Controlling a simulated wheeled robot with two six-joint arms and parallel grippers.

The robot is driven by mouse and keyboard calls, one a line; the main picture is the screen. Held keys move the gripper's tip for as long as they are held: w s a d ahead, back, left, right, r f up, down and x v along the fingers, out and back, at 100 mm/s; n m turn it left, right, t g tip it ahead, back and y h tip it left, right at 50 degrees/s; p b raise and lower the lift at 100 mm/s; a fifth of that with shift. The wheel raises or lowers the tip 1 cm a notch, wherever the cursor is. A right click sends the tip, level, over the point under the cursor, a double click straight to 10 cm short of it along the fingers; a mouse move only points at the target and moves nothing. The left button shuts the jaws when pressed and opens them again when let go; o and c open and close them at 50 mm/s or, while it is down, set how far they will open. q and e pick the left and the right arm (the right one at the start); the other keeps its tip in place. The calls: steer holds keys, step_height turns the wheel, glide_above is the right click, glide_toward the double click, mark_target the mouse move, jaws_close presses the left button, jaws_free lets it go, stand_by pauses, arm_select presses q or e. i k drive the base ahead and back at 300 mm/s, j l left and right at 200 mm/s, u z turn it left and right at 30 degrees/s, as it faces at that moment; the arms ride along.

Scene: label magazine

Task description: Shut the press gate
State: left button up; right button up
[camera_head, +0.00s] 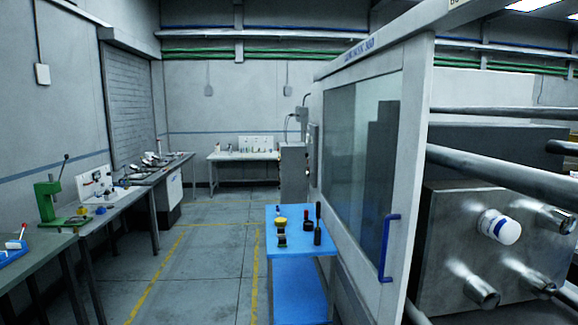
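The press gate (415,140) is a large pale grey sliding-type panel with a glass window (345,150) on the right half of the head view. A blue bar handle (388,248) stands upright near its right edge. To the right of the gate's edge the press interior is exposed, with steel tie bars (500,172) and a metal mould block (455,245) carrying a white cylindrical part (500,227). Neither of my grippers is in view.
A blue cart (285,246) with small tools and spools stands left of the gate, close to it. Workbenches (110,205) line the left wall, one with a green hand press (50,198). The floor between yellow lines (200,265) is clear.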

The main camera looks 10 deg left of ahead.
mark_target(384, 295)
steer(key=i+j+z, duration=0.35)
steer(key=i+j, duration=0.9)
steer(key=i+l, duration=0.05)
